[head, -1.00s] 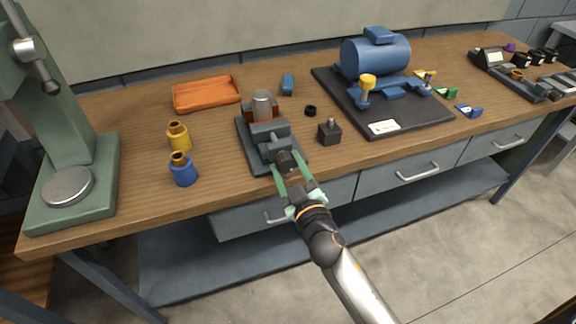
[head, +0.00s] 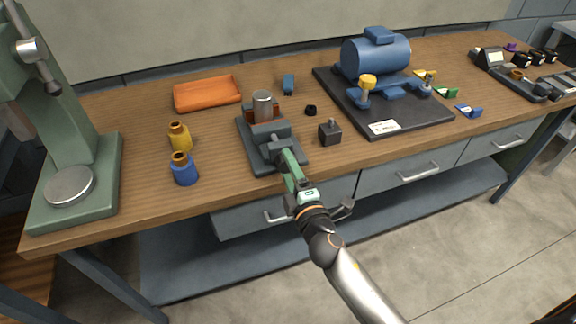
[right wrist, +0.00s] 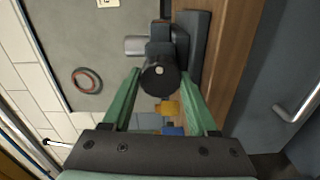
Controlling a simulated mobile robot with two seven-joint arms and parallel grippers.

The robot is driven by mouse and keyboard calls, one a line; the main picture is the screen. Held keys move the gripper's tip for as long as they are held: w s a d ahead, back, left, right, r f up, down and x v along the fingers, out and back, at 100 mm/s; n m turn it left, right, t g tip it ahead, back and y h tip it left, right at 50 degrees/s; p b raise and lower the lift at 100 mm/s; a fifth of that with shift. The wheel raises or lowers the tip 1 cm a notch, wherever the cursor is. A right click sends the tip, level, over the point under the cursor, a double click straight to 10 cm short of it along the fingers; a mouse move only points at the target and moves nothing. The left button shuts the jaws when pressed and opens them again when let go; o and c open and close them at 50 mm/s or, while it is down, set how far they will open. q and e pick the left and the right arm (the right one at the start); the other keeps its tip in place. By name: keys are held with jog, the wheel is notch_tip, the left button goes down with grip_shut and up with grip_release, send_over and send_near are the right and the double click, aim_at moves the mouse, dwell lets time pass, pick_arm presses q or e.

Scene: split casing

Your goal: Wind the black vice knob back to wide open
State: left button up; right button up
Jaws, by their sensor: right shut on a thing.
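The vice (head: 262,150) sits on the wooden bench near its front edge, with a grey cylinder (head: 262,104) standing upright at its jaws. Its black knob faces the front edge and is mostly hidden by my gripper in the head view. In the right wrist view the round black knob (right wrist: 160,76) shows end-on, with a pale dot at its centre. My right gripper (head: 285,158) reaches in from the front, and its two green fingers are shut on the knob (right wrist: 160,82), one on either side. My left gripper is not in view.
A small dark block (head: 330,133) stands close to the right of the vice. Blue (head: 185,174) and yellow (head: 180,142) bottles stand to the left. An orange tray (head: 207,95) lies behind. A black plate (head: 420,118) with a blue motor (head: 376,55) is farther right.

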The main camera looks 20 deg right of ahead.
jog(key=shift+n+p, duration=2.15)
jog(key=shift+n, duration=6.05)
jog(key=shift+d, duration=0.1)
jog(key=o, duration=1.3)
jog(key=shift+o, duration=0.3)
jog(key=shift+f, duration=0.1)
